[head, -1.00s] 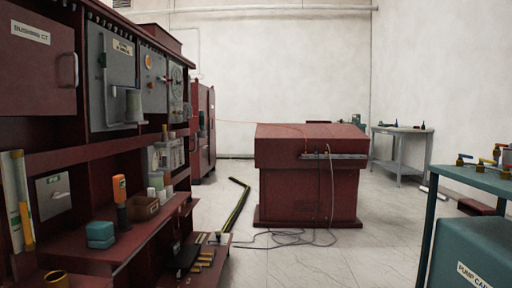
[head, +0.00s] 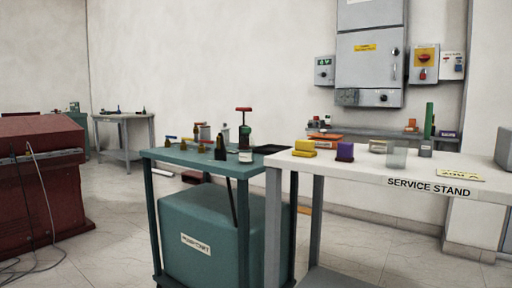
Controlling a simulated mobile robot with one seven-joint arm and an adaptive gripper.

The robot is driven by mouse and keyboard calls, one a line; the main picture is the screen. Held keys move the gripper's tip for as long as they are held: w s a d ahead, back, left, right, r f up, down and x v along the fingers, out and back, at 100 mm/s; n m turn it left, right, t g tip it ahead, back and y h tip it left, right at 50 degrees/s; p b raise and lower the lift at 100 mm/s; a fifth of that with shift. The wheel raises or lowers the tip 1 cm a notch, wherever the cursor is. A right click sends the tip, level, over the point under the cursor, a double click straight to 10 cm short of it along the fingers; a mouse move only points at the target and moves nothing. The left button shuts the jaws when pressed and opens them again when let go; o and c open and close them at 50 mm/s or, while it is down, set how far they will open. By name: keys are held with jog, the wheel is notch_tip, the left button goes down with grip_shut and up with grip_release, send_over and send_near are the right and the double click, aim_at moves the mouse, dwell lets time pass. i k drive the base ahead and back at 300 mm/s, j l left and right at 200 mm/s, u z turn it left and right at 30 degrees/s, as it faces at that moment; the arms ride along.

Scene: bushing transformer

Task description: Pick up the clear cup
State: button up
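The cup is see-through and looks grey against the wall. My gripper is not in the head view, and nothing shows touching the cup.
Open floor (head: 110,235) lies left of the cart.

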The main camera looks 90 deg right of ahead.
aim_at(397, 149)
jog(key=z, duration=3.4)
jog(key=i+j+u, duration=0.15)
jog(key=i+u, duration=0.15)
jog(key=u, duration=0.2)
jog(key=i+l, duration=0.35)
jog(key=i, duration=0.1)
